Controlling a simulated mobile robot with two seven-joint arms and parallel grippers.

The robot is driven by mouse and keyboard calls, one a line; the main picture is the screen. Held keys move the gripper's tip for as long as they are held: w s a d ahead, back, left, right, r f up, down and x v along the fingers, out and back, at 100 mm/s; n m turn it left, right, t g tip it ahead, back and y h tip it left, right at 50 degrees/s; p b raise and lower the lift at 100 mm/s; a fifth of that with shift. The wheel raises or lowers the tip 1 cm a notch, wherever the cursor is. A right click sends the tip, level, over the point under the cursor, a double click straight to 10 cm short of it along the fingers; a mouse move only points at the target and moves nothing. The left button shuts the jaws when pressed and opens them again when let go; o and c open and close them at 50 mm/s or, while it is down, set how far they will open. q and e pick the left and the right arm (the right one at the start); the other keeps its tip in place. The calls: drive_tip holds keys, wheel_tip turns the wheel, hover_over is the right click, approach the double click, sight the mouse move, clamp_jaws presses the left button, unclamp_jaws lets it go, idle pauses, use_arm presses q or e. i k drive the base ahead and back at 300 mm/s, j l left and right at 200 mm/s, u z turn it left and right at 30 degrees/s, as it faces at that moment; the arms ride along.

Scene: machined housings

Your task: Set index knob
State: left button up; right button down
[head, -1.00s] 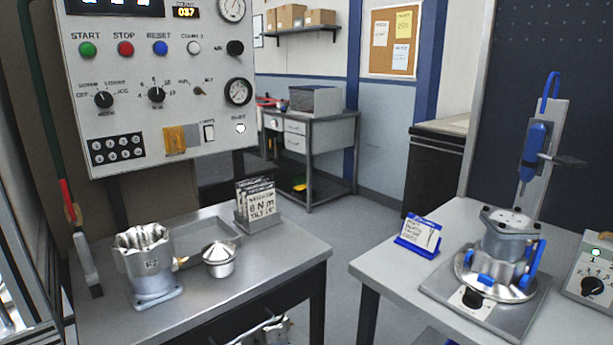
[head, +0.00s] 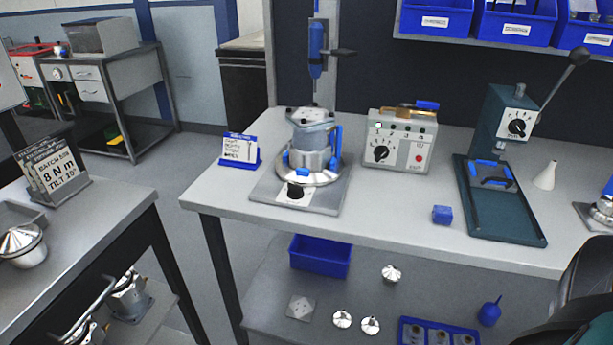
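A round black index knob (head: 295,190) sits on the front of the grey base plate (head: 265,188) of a fixture on the workbench. Above it a machined housing (head: 311,135) stands on a round silver turntable (head: 325,177), with blue clamps (head: 336,146) beside it. Another black pointer knob (head: 381,153) is on the grey control box (head: 400,140) to the right, and a third is on the dark green press (head: 517,125). The exact knob settings are too small to read. Neither of my grippers is in view.
A blue-framed card (head: 240,150) stands left of the fixture. A blue cube (head: 442,214) lies near the bench's front edge. A dark rounded shape (head: 590,285) fills the lower right corner.

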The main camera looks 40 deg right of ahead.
sight(296, 192)
drive_tip(key=z, duration=1.15)
drive_tip(key=j, duration=0.15)
drive_tip(key=i+z, duration=0.05)
